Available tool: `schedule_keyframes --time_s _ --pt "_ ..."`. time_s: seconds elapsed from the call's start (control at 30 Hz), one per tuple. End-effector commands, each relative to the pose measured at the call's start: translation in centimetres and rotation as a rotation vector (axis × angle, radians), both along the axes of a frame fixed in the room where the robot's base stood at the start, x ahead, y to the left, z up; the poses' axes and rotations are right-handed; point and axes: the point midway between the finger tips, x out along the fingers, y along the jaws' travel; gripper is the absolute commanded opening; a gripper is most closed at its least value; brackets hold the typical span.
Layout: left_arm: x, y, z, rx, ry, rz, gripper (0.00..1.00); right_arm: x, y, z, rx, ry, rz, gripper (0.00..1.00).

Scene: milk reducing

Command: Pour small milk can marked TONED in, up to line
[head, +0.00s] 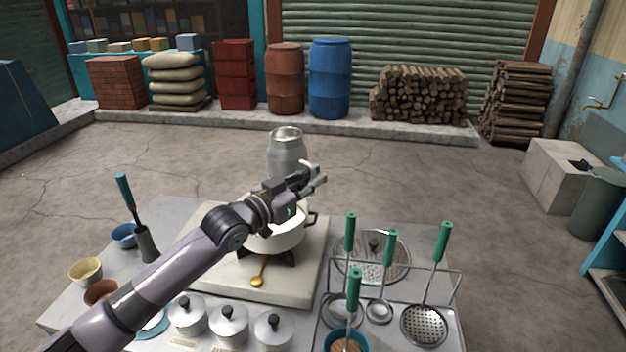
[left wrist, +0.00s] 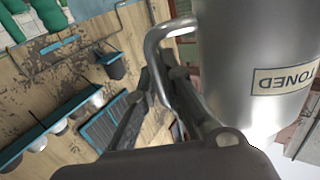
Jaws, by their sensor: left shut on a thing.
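A small steel milk can (head: 287,150) is up in the air above the far side of the white pot (head: 278,240). It looks upright, with its open mouth on top. In the left wrist view the can (left wrist: 240,35) fills the right side, and its label reads TONED (left wrist: 285,80). My left gripper (head: 314,182) is shut on the can's handle (left wrist: 157,48). The pot stands on a burner in a pale slab; the gripper and arm partly cover it. Its inside and any line in it are hidden. My right gripper is not in view.
A rack (head: 455,285) of green-handled ladles and strainers stands right of the slab (head: 305,288). Several lidded steel pots (head: 229,322) line the front. Bowls (head: 87,271) and a holder (head: 146,245) with a green-handled tool are at left.

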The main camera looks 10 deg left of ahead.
Motion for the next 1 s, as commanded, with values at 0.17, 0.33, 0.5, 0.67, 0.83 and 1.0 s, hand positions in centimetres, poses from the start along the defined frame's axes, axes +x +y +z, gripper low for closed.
schedule_keyframes --time_s 0.17,0.33,0.5,0.67,0.83,1.0 --pt "0.0 0.0 0.0 -0.002 -0.011 0.000 0.00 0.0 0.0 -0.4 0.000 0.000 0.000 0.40" --pt "0.0 0.0 -0.4 -0.002 -0.011 0.000 0.00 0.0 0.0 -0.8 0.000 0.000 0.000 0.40" --pt "0.0 0.0 -0.8 -0.002 -0.011 0.000 0.00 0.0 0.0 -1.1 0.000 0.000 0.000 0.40" --pt "0.0 0.0 -1.2 -0.002 -0.011 0.000 0.00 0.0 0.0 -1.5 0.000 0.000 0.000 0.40" --pt "0.0 0.0 -1.6 -0.002 -0.011 0.000 0.00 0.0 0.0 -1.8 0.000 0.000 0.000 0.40" --pt "0.0 0.0 -1.9 -0.002 -0.011 0.000 0.00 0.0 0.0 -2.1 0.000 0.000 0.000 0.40"
